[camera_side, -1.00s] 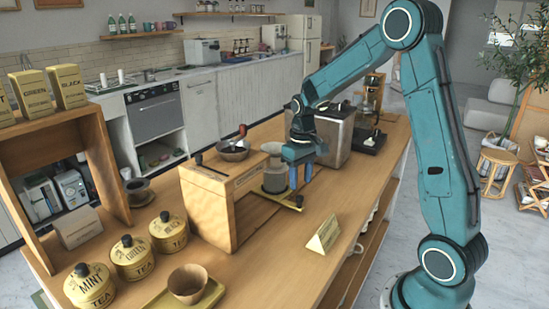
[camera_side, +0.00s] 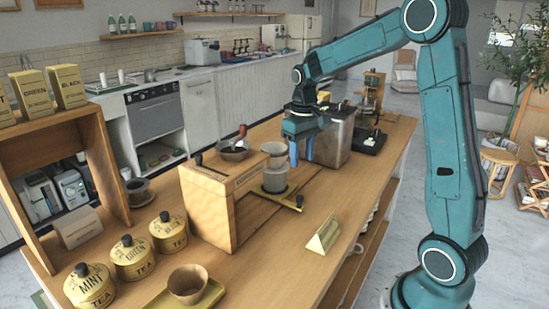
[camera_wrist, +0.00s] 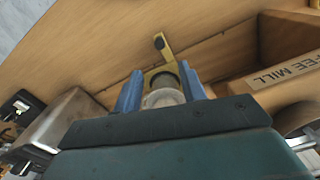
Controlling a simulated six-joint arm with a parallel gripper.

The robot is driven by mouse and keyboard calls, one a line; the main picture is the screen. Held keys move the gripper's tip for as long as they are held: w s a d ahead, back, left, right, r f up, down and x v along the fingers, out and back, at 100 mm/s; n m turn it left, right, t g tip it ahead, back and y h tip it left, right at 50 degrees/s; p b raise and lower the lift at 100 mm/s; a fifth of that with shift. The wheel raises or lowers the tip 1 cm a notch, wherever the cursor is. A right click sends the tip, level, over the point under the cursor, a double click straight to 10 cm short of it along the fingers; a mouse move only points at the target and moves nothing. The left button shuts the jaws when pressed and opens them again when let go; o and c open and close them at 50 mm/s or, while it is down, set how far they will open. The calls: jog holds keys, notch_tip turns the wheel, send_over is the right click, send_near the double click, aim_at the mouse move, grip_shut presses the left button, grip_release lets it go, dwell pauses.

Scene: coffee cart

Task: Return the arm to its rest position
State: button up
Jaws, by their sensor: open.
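My gripper (camera_side: 302,152) is open and empty, with its blue fingers pointing down above the counter. In the side view it hangs just right of a pale cup or dripper (camera_side: 274,157), which sits over a grey vessel (camera_side: 275,180) beside the wooden coffee mill box (camera_side: 210,205). In the wrist view my gripper (camera_wrist: 160,92) has its fingers spread, and the pale round vessel (camera_wrist: 163,98) shows beyond and between them. A yellow bracket with a black knob (camera_wrist: 160,50) lies past it.
A steel box machine (camera_side: 336,135) stands close behind my gripper, with a black scale (camera_side: 368,142) further right. A small sign (camera_side: 323,235), yellow tea tins (camera_side: 132,258) and a brown cup on a yellow tray (camera_side: 150,303) are nearer. The counter's right front is mostly clear.

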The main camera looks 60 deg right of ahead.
jog(key=s+a+r+n+t, duration=0.1)
jog(key=s+a+r+t, duration=0.1)
jog(key=s+a+r, duration=0.6)
jog(key=s+a+n+t, duration=0.2)
jog(key=s+a+t, duration=0.1)
jog(key=s+a, duration=0.5)
jog(key=shift+s+a+f+t, duration=0.2)
jog(key=shift+s+f+t, duration=0.15)
jog(key=shift+s, duration=1.45)
